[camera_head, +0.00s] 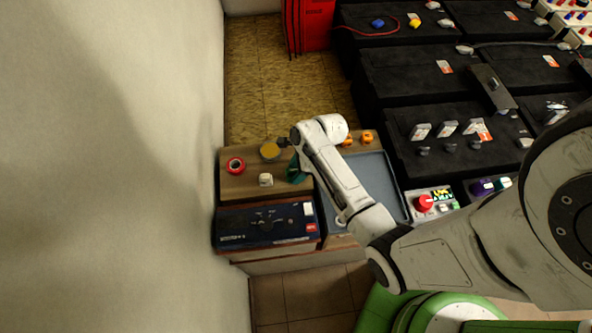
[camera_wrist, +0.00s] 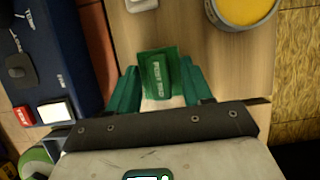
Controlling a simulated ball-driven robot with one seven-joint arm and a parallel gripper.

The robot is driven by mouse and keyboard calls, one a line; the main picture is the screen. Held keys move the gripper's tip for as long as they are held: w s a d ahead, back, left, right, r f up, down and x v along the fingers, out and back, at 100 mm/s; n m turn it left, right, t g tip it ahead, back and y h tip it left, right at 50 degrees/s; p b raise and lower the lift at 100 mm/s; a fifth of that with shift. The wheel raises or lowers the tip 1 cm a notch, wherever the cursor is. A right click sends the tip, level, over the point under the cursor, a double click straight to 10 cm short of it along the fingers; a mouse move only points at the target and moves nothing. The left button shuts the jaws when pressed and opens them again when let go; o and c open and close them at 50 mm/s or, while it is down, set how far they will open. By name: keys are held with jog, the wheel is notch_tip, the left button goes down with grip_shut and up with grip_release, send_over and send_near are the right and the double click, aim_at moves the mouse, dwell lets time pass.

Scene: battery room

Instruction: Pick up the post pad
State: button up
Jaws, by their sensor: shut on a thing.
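The post pad (camera_wrist: 158,78) is a small green block with lettering and a green sheet-like base, seen in the wrist view above the wooden bench top (camera_wrist: 210,60). My gripper (camera_wrist: 160,84) has green fingers on either side of it and is shut on it. I cannot tell whether the pad is clear of the wood. In the head view, my gripper (camera_head: 297,172) is low over the wooden top, and the pad cannot be made out behind the fingers and arm.
On the wooden top are a red tape roll (camera_head: 235,165), a yellow-topped round tin (camera_head: 270,151) and a small white block (camera_head: 265,180). A dark blue device (camera_head: 266,224) lies in front, a grey tray (camera_head: 375,188) to the right. Black battery units (camera_head: 420,75) fill the right side.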

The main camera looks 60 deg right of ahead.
aim_at(293, 170)
notch_tip(293, 170, up, 3)
jog(key=shift+r, duration=0.15)
jog(key=s+a+r, duration=0.2)
jog(key=s+r, duration=0.7)
jog(key=s, duration=0.5)
jog(key=shift+r, duration=0.2)
jog(key=o, duration=0.4)
jog(key=c, duration=0.3)
